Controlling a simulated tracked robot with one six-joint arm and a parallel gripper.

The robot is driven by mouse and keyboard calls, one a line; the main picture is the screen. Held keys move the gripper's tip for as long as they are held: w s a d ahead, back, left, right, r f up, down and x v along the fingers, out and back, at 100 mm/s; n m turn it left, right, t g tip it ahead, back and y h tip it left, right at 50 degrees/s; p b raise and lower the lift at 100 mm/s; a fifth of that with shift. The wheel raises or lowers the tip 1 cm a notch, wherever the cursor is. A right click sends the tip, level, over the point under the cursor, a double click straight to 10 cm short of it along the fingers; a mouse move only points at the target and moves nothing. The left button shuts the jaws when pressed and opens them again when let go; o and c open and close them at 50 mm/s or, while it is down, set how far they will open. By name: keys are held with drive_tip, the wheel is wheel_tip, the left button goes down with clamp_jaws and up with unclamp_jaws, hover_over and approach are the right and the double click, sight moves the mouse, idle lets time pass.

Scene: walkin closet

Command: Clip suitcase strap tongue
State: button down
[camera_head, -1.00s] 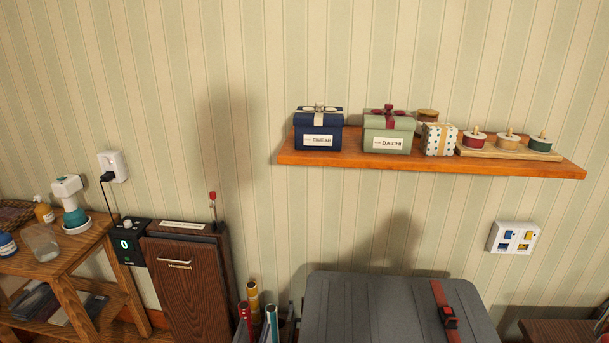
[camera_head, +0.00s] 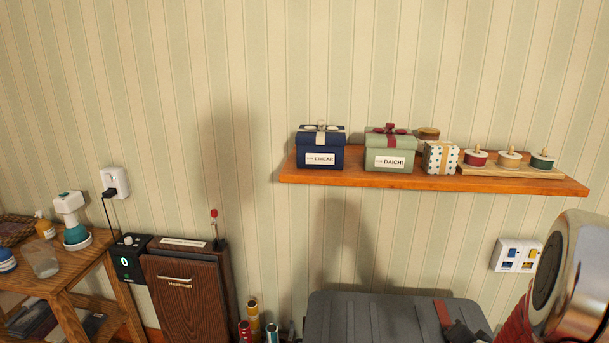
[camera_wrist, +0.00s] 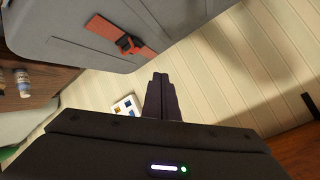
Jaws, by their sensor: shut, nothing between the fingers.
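The grey suitcase (camera_head: 350,318) stands low against the wall in the head view, its lower part cut off. A red strap (camera_head: 443,314) crosses its lid; a dark shape covers the buckle area there. In the wrist view the suitcase (camera_wrist: 65,25) fills the upper left, with the red strap (camera_wrist: 103,28) and its dark buckle (camera_wrist: 130,43) visible. I cannot tell whether the tongue is seated in the buckle. My gripper (camera_wrist: 160,76) is shut and empty, its fingertips apart from the strap in the picture.
A wooden shelf (camera_head: 430,182) with gift boxes and spools hangs above the suitcase. A white wall panel (camera_head: 516,255) is at right, near my arm. Rolled tubes (camera_head: 254,320) and a dark wooden cabinet (camera_head: 185,293) stand left of the suitcase.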

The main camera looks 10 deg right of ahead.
drive_tip(key=s+a+r+n+g, duration=0.25)
drive_tip(key=a+r+n, duration=0.35)
drive_tip(key=a+r, duration=0.8)
drive_tip(key=s+a+r+n+g+y, duration=0.1)
drive_tip(key=s+a+r+n+y, duration=0.1)
drive_tip(key=s+a, duration=0.5)
drive_tip(key=s+a+r+n+g+y, duration=0.1)
drive_tip(key=s+a+r+n+y, duration=0.1)
drive_tip(key=s+a, duration=0.5)
drive_tip(key=a+r+n, duration=0.1)
drive_tip(key=a+n, duration=0.1)
drive_tip(key=a, duration=0.2)
drive_tip(key=shift+a+r, duration=0.2)
drive_tip(key=shift+a, duration=0.05)
drive_tip(key=shift+w+d+g, duration=0.1)
drive_tip(key=shift+w+g, duration=0.05)
drive_tip(key=shift+g, duration=0.1)
